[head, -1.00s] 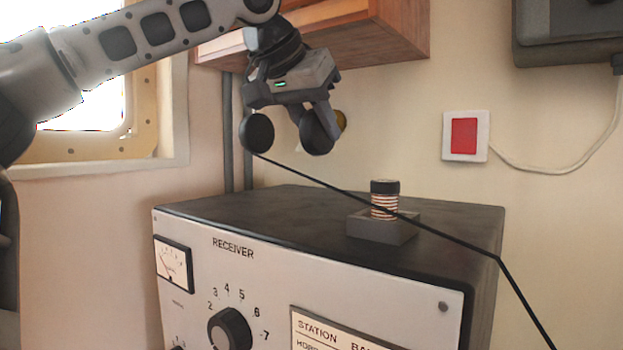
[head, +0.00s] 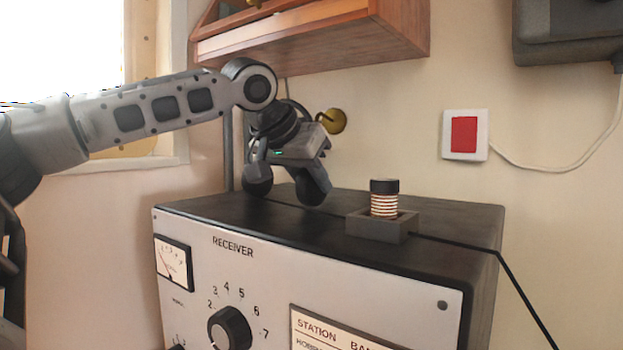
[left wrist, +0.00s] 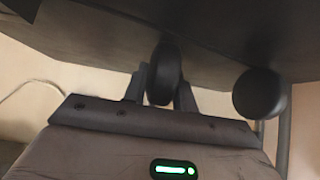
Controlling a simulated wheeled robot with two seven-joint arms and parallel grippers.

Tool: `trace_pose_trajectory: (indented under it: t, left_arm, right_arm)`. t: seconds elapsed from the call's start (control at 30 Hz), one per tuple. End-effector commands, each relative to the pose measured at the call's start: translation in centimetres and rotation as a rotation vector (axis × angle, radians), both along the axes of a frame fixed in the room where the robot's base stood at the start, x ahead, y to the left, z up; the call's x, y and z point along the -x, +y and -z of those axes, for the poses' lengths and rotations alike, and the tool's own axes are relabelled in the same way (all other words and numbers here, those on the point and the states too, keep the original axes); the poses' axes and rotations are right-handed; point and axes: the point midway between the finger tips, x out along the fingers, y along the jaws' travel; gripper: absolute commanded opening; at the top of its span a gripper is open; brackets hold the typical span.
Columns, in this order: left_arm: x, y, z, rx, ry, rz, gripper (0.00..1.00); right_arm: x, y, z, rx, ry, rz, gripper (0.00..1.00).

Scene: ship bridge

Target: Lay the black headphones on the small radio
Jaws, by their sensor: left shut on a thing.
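The black headphones (head: 257,187) hang from my left gripper (head: 288,180), their round earcups low over the back left of the radio's dark top. In the left wrist view the fingers (left wrist: 163,88) are closed around part of the headphones, with one earcup (left wrist: 258,93) sticking out to the right. The headband is hidden. The radio (head: 235,275) is a grey-fronted box marked RECEIVER with a black top. I cannot tell whether the earcups touch it. A black cord runs across the top and over the right edge. My right gripper is not in view.
A coil on a dark grey block (head: 383,225) stands on the radio's top, to the right of the headphones. A wooden shelf (head: 320,40) overhangs behind. A red switch (head: 464,135) is on the wall. The front left of the top is clear.

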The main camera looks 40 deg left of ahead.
Motion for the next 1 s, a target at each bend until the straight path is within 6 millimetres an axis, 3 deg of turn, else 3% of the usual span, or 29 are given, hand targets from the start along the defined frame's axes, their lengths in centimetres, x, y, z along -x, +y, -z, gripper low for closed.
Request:
trace_pose_trajectory:
  t: [0.07,0.1,0.17,0.57,1.0]
  left_arm:
    - [0.0,0.0,0.1,-0.001,-0.002,0.001,0.11]
    - [0.0,0.0,0.2,0.000,0.000,0.000,0.35]
    - [0.0,0.0,0.2,0.000,0.000,0.000,0.49]
    - [0.5,-0.1,-0.6,0.000,-0.004,0.000,0.49]
    - [6.6,-0.7,-6.8,0.000,-0.004,-0.001,0.49]
  right_arm:
    - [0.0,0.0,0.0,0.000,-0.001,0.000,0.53]
    - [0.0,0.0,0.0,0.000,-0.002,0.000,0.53]
    - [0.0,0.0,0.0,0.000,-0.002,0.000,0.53]
    - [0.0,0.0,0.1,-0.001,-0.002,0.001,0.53]
    - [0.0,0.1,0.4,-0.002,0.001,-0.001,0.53]
